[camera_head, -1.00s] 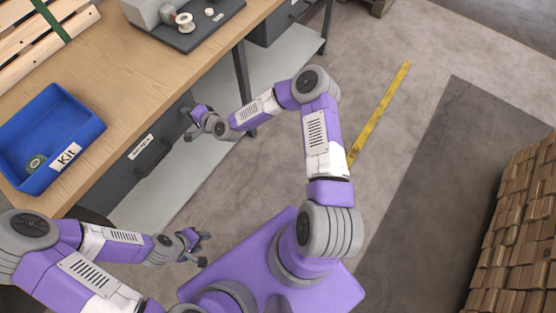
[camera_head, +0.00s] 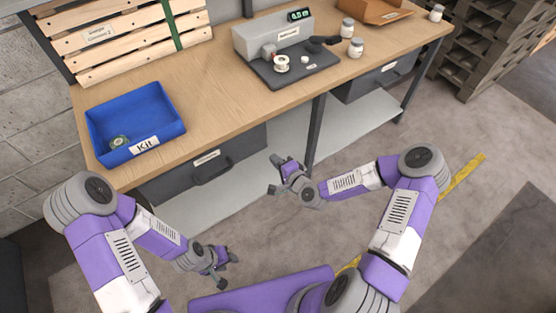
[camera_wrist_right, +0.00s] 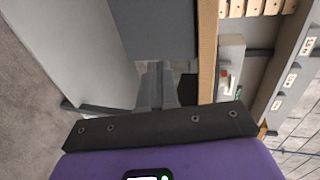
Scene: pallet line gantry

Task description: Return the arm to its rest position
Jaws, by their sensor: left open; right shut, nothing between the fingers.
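My right arm comes in from the right in the head view, bent at the elbow. Its right gripper (camera_head: 274,174) is in front of the bench's drawer side, clear of the bench top. In the right wrist view the fingers (camera_wrist_right: 157,88) are together with nothing between them. My left arm comes in from the left. Its left gripper (camera_head: 228,270) is open and empty, low over the floor in front of the bench. Neither gripper touches anything that I can see.
The wooden bench (camera_head: 225,112) holds a blue kit bin (camera_head: 163,107) with a small round part inside, a grey device (camera_head: 262,40) on a dark base, and white jars (camera_head: 355,48). Drawers and a low shelf (camera_head: 345,130) are underneath. Pallets (camera_head: 485,60) stand at the right.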

